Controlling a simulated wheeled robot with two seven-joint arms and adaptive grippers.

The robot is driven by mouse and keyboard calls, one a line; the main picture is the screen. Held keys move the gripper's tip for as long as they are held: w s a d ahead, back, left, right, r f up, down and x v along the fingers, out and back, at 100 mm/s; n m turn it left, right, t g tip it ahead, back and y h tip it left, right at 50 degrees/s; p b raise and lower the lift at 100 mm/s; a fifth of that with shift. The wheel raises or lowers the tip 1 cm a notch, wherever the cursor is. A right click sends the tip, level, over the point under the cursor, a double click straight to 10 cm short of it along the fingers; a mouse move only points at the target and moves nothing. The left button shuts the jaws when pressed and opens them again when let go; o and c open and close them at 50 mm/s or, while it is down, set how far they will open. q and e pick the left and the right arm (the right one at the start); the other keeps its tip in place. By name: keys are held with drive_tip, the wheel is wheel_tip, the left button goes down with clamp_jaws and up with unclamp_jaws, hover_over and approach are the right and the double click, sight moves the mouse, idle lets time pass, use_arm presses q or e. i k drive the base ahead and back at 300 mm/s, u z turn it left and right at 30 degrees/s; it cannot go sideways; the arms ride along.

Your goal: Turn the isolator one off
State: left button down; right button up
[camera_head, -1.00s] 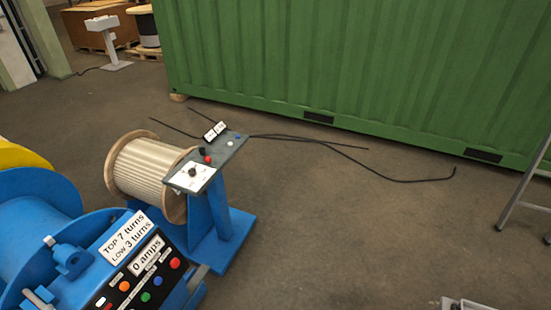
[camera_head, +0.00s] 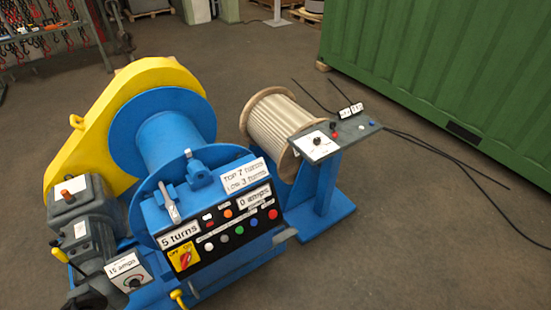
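A yellow square switch plate with a red rotary handle (camera_head: 185,259) sits at the lower left of the black control panel (camera_head: 225,232) on the blue winch. Small lettering on the plate seems to read OFF and ON; I cannot tell for sure which way the handle points. No label reading isolator one is legible. Neither of my grippers is in view.
The blue winch drum (camera_head: 170,140) has a yellow chain guard (camera_head: 75,150) and a grey motor (camera_head: 80,220) at left. A wooden cable reel (camera_head: 278,125) and a blue pedestal console (camera_head: 340,141) stand right. A green container (camera_head: 450,70) is behind. Floor at lower right is clear.

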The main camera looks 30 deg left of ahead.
sight(185, 259)
drive_tip(key=u, duration=2.8)
drive_tip(key=k, duration=0.5)
drive_tip(key=z, duration=0.05)
